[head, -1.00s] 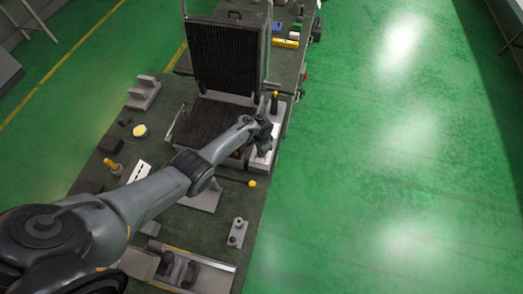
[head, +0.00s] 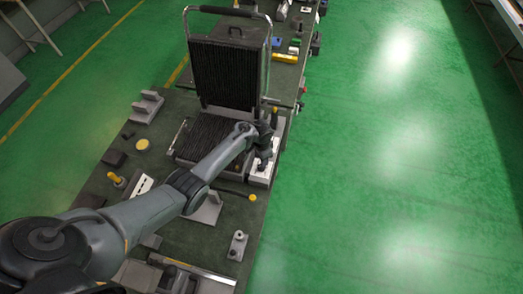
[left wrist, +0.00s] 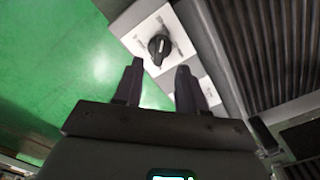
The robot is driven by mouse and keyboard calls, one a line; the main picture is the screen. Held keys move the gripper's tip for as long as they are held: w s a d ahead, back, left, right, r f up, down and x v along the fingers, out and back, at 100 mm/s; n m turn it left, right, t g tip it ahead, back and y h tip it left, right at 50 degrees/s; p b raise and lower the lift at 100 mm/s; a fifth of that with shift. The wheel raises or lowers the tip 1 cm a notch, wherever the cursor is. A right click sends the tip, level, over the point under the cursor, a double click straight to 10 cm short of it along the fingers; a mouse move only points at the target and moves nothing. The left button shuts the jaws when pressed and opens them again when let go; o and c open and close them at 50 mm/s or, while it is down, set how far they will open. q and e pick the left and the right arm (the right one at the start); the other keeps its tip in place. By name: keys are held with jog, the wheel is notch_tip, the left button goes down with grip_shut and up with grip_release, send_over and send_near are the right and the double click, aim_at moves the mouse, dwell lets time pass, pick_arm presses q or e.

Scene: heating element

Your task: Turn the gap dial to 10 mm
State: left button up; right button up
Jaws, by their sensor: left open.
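A black round dial (left wrist: 159,48) with a pale pointer line sits on a white marked plate (left wrist: 180,36) in the left wrist view. Its scale marks are too small to read. My left gripper (left wrist: 158,74) is open and empty, its two fingers on either side of the dial's line in the picture and apart from it. In the head view my left gripper (head: 264,156) is over the white control panel (head: 259,178) at the right side of the ribbed heating press (head: 229,68); it hides much of the panel. My right gripper is not in view.
The press stands open, with its ribbed upper plate raised. A yellow-tipped rod (head: 252,197) lies in front of the panel. A grey stepped block (head: 146,107) and a yellow disc (head: 142,144) are on the bench at left. Green floor lies open at right.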

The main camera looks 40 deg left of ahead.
aim_at(260, 167)
pick_arm(q)
notch_tip(260, 167, up, 4)
jog(key=shift+r+p, duration=0.25)
jog(key=shift+p, duration=0.2)
jog(key=s+d+r+t+p, duration=0.1)
jog(key=s+d+r, duration=0.3)
jog(key=s, duration=0.5)
jog(key=s+d+r+n+t+p, duration=0.1)
jog(key=s+d+r+p, duration=0.1)
jog(key=s+d+r, duration=0.3)
jog(key=s+d+r+t+p, duration=0.1)
jog(key=s+d+r, duration=0.3)
jog(key=s+r, duration=0.5)
jog(key=s, duration=0.5)
jog(key=shift+s+d+r+n+t, duration=0.2)
jog(key=shift+r+n+t, duration=0.1)
jog(key=shift+r+n, duration=0.1)
